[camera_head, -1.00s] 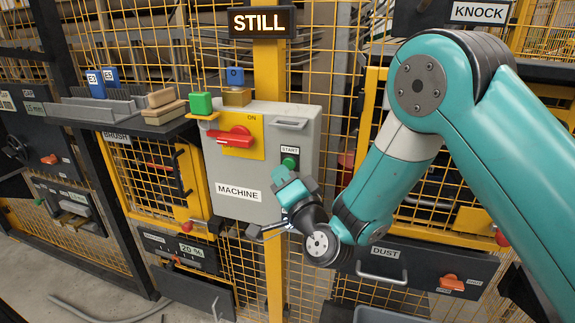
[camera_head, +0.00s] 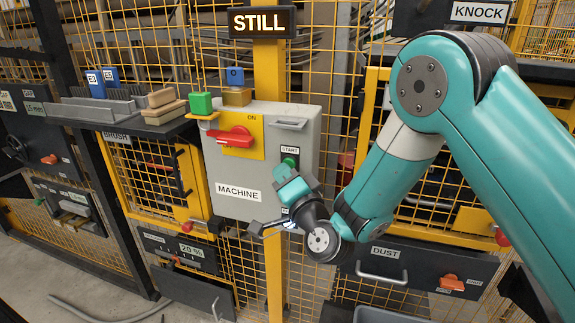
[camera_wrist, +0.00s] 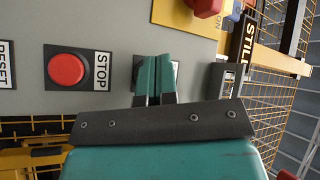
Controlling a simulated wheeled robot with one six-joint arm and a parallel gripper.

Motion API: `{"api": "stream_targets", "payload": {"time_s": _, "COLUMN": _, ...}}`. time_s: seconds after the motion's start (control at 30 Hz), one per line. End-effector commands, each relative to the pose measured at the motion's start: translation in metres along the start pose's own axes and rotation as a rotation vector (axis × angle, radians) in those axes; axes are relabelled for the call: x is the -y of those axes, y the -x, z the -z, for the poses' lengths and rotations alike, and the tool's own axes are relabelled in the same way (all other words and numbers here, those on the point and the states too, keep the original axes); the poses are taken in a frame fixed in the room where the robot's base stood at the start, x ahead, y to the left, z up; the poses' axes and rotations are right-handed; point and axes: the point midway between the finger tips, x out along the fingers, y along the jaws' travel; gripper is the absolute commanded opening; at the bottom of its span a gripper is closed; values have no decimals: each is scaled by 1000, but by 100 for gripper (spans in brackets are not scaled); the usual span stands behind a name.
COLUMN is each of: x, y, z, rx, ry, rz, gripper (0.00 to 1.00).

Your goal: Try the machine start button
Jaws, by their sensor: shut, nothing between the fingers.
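The grey machine box (camera_head: 225,165) carries the label MACHINE and hangs on a yellow post. Its green start button (camera_head: 289,162) sits at the upper right of its front, under the START label (camera_head: 290,151). My gripper (camera_head: 283,172) is at the button's lower edge in the head view; I cannot tell whether it touches. In the wrist view my gripper (camera_wrist: 156,60) has its two teal fingers shut together and empty. They hide the button there, and only edges of a dark square show behind them. A lit sign (camera_head: 259,22) above reads STILL.
A red stop button (camera_wrist: 67,69) with a STOP label sits beside my fingers in the wrist view. A red rotary handle (camera_head: 236,138) on a yellow ON plate is left of the start button. Yellow mesh and the DUST drawer (camera_head: 420,268) lie around my arm.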

Motion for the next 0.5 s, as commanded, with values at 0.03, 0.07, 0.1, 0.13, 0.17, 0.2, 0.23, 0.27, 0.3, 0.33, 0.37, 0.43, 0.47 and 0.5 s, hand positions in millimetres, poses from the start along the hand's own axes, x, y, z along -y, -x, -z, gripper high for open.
{"api": "stream_targets", "payload": {"time_s": 0.03, "x": 0, "y": 0, "z": 0, "rx": 0, "ry": 0, "rz": 0, "gripper": 0}}
{"api": "stream_targets", "payload": {"time_s": 0.07, "x": -1, "y": -1, "z": 1, "rx": 0, "ry": 0, "rz": 0, "gripper": 0}}
{"api": "stream_targets", "payload": {"time_s": 0.1, "x": -1, "y": -1, "z": 1, "rx": -1, "ry": 0, "rz": 0, "gripper": 0}}
{"api": "stream_targets", "payload": {"time_s": 0.13, "x": -1, "y": -1, "z": 1, "rx": -1, "ry": 0, "rz": 0, "gripper": 0}}
{"api": "stream_targets", "payload": {"time_s": 0.17, "x": -1, "y": -2, "z": 1, "rx": -1, "ry": 0, "rz": 0, "gripper": 0}}
{"api": "stream_targets", "payload": {"time_s": 0.2, "x": -1, "y": -2, "z": 1, "rx": -1, "ry": 0, "rz": 0, "gripper": 0}}
{"api": "stream_targets", "payload": {"time_s": 0.23, "x": -2, "y": -2, "z": 2, "rx": -1, "ry": 0, "rz": 0, "gripper": 0}}
{"api": "stream_targets", "payload": {"time_s": 0.27, "x": -2, "y": -2, "z": 2, "rx": -1, "ry": 0, "rz": 0, "gripper": 0}}
{"api": "stream_targets", "payload": {"time_s": 0.3, "x": -2, "y": -3, "z": 2, "rx": -1, "ry": 0, "rz": 0, "gripper": 0}}
{"api": "stream_targets", "payload": {"time_s": 0.33, "x": -2, "y": -3, "z": 2, "rx": -1, "ry": 0, "rz": 0, "gripper": 0}}
{"api": "stream_targets", "payload": {"time_s": 0.37, "x": -2, "y": -3, "z": 2, "rx": -1, "ry": 0, "rz": 0, "gripper": 0}}
{"api": "stream_targets", "payload": {"time_s": 0.43, "x": -3, "y": -4, "z": 3, "rx": -1, "ry": 0, "rz": 0, "gripper": 0}}
{"api": "stream_targets", "payload": {"time_s": 0.47, "x": -3, "y": -4, "z": 3, "rx": -1, "ry": 0, "rz": 0, "gripper": 0}}
{"api": "stream_targets", "payload": {"time_s": 0.5, "x": -3, "y": -4, "z": 3, "rx": -1, "ry": 0, "rz": 0, "gripper": 0}}
